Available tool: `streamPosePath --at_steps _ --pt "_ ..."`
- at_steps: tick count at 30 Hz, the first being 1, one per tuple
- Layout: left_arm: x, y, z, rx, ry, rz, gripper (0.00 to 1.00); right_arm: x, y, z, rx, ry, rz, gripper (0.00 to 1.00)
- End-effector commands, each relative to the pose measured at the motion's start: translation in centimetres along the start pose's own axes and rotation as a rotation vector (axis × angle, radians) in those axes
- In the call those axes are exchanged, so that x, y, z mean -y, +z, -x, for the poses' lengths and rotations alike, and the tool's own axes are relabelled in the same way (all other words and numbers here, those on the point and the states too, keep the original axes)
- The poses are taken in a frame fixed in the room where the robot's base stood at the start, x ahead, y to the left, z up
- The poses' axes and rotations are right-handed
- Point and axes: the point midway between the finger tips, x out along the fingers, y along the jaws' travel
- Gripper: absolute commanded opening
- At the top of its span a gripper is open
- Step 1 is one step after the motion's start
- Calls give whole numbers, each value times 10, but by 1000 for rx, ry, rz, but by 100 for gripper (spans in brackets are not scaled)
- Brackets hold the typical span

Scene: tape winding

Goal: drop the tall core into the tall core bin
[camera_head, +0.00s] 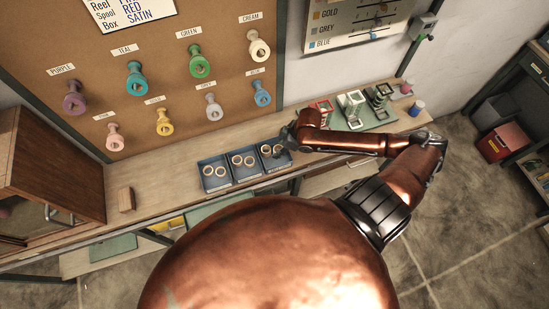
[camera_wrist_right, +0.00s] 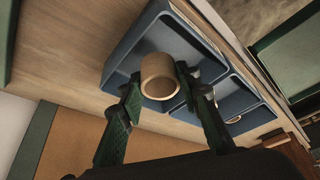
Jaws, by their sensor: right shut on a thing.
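A tan ring-shaped core (camera_wrist_right: 158,76) sits between the fingertips of my right gripper (camera_wrist_right: 157,80) in the right wrist view. The gripper is shut on it and holds it over the end blue bin (camera_wrist_right: 128,58). In the head view my right gripper (camera_head: 284,138) is at the rightmost blue bin (camera_head: 285,163) of a row of three, and the arm partly covers this bin. I cannot read which bin is for tall cores. My left gripper does not show.
The middle bin (camera_head: 243,175) and left bin (camera_head: 216,186) hold pale cores. A green mat (camera_head: 375,122) with small racks lies to the right on the bench. A wooden block (camera_head: 127,199) stands at left. Coloured spools hang on the board (camera_head: 120,30) behind.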

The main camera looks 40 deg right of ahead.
Motion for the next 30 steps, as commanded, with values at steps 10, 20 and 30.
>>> streamPosePath --at_steps 10,20,30 --pt "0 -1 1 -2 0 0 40 0 -1 1 0 0 0 41" --pt "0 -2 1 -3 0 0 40 0 -1 1 -1 0 0 51" --pt "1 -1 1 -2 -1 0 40 -1 0 30 1 3 4 51"
